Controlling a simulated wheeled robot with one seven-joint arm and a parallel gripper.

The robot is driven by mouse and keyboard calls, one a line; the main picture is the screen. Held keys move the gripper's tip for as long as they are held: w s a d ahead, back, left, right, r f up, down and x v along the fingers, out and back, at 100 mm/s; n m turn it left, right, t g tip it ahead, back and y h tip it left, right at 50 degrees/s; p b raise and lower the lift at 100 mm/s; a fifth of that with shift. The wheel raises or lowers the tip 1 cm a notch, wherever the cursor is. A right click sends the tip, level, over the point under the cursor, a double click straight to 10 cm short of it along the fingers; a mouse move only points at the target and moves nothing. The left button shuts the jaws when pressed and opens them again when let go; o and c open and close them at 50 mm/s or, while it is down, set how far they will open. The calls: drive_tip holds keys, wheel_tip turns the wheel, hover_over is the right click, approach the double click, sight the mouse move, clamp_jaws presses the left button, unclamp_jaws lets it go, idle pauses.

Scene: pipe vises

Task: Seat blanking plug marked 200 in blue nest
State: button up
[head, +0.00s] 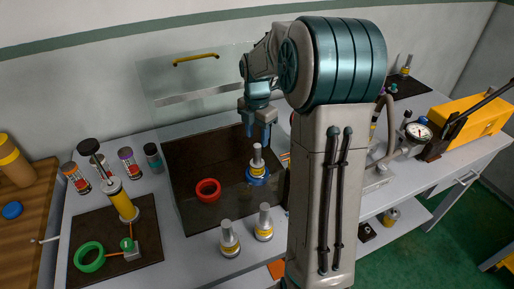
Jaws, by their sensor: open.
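A grey metal plug with a yellow band (257,159) stands upright in the blue nest (257,179) on the dark mat. Two similar plugs with yellow bands stand at the bench's front: one on the left (229,239) and one on the right (264,222). The markings on the plugs are too small to read. My gripper (258,143) is open and points down at the top of the plug in the blue nest. I cannot tell whether its fingers are around the plug's stem or just above and behind it. Nothing is seen held.
A red ring nest (208,190) is left of the blue one. A clear panel with a yellow handle (196,59) stands behind the dark mat (190,150). A green ring (89,257) and yellow pump (122,205) are on the left. My arm hides the bench's middle right.

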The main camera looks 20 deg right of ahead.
wheel_tip(320, 180, up, 3)
drive_tip(key=shift+r, duration=0.2)
drive_tip(key=shift+s+a+r, duration=0.1)
drive_tip(key=shift+r, duration=0.15)
drive_tip(key=s+a+m+t, duration=0.1)
drive_tip(key=s+a+m, duration=0.2)
drive_tip(key=s+m, duration=0.4)
drive_tip(key=s+a+r+m+t, duration=0.1)
drive_tip(key=s+a+m, duration=0.3)
drive_tip(key=s+m, duration=0.4)
drive_tip(key=s+a+m+t, duration=0.1)
drive_tip(key=s+a+m, duration=0.2)
drive_tip(key=s+m, duration=0.4)
drive_tip(key=shift+s+a+r, duration=0.2)
drive_tip(key=shift+s, duration=0.25)
